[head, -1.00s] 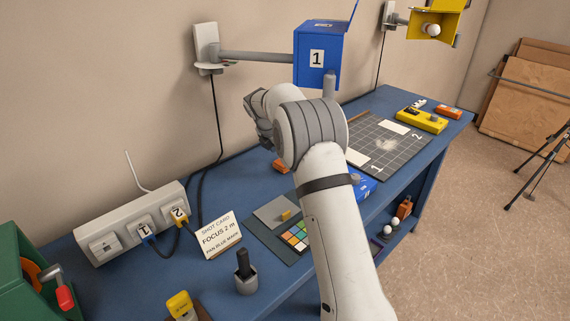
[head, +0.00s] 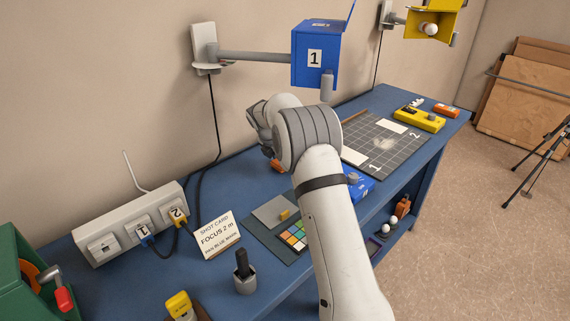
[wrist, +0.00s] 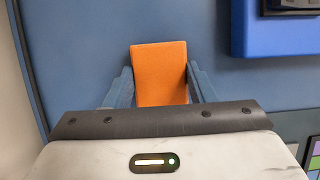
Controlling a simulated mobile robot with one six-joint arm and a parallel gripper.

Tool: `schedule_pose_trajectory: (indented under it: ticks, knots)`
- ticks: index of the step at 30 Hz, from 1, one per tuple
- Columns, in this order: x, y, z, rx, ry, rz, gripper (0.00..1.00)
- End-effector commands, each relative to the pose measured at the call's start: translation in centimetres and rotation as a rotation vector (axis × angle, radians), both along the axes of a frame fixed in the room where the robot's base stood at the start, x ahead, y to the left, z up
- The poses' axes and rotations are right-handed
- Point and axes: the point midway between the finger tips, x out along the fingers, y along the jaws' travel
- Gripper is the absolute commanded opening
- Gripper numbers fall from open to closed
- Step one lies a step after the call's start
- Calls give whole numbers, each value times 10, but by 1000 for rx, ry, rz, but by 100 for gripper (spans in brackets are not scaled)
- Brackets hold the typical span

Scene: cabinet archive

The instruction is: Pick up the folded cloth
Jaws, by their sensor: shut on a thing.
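The folded cloth is a small orange rectangular pad (wrist: 160,72), seen in the wrist view on the blue bench top. My gripper (wrist: 161,78) has one finger on each side of it and is shut on it. Whether the cloth still touches the bench cannot be told. In the head view a bit of the orange cloth (head: 276,164) shows beside my wrist, and my arm hides the fingers.
A blue box marked 1 (head: 316,58) hangs on a wall arm above my wrist. A blue case (head: 360,188) and a grey grid mat (head: 384,148) lie to the right. A power strip (head: 130,222) and shot card (head: 217,234) stand at the left. The bench behind the card is clear.

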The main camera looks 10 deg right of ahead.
Motion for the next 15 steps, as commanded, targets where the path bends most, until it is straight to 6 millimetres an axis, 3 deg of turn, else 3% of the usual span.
schedule_pose_trajectory:
  ticks: [3,15]
  knots:
    - [0,0,0,0,0,0,28]
    - [0,1,8,0,-2,1,28]
